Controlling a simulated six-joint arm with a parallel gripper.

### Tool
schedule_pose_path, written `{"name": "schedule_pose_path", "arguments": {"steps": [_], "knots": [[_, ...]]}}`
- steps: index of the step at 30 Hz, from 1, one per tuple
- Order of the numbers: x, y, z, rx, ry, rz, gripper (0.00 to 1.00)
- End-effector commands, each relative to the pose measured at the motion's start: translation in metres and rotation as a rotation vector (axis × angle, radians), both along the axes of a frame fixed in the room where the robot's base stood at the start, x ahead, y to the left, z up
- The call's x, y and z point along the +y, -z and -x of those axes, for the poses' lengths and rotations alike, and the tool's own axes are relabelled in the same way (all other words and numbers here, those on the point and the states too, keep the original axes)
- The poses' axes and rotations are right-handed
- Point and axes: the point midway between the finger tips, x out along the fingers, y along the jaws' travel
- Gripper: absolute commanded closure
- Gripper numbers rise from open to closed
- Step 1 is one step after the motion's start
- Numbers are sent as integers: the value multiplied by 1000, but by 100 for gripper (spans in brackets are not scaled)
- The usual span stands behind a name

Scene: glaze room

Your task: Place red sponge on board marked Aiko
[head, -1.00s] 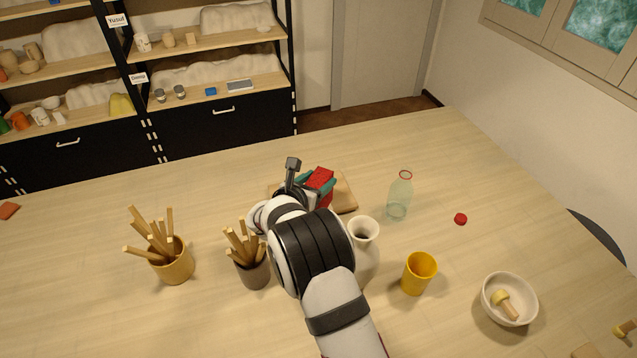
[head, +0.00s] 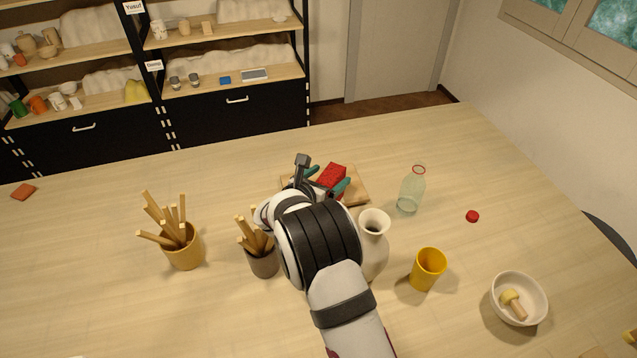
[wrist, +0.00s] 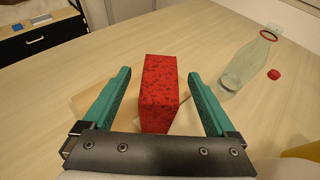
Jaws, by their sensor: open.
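The red sponge (head: 332,176) is a speckled red block standing on a wooden board (head: 357,190). In the wrist view the sponge (wrist: 159,92) stands between my two teal fingers, with a gap on each side. My gripper (head: 328,184) is open around it. The board also shows in the wrist view (wrist: 90,98), partly hidden by the fingers. My arm covers much of the board in the head view. I see no legible name on it.
A clear bottle (head: 411,190) stands right of the board, with a red cap (head: 472,216) beyond. A white vase (head: 374,226), yellow cup (head: 429,268), bowl (head: 519,299) and tool pots (head: 184,247) (head: 263,262) stand nearer. The table's back left is mostly clear.

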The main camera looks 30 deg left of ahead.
Motion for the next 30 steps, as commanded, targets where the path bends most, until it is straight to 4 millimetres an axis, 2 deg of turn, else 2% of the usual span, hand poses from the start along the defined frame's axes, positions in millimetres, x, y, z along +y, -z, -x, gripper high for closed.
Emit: {"name": "schedule_pose_path", "arguments": {"steps": [6, 12, 18, 26, 28, 30], "knots": [[1, -23, 53, 0, -4, -1, 8], [1, -36, 86, -1, -2, -1, 8], [0, -40, 96, -1, -1, 1, 8], [0, -41, 96, -1, -1, 0, 8], [0, -52, 96, -2, 1, -4, 8], [0, -79, 95, -4, 1, -9, 8]]}}
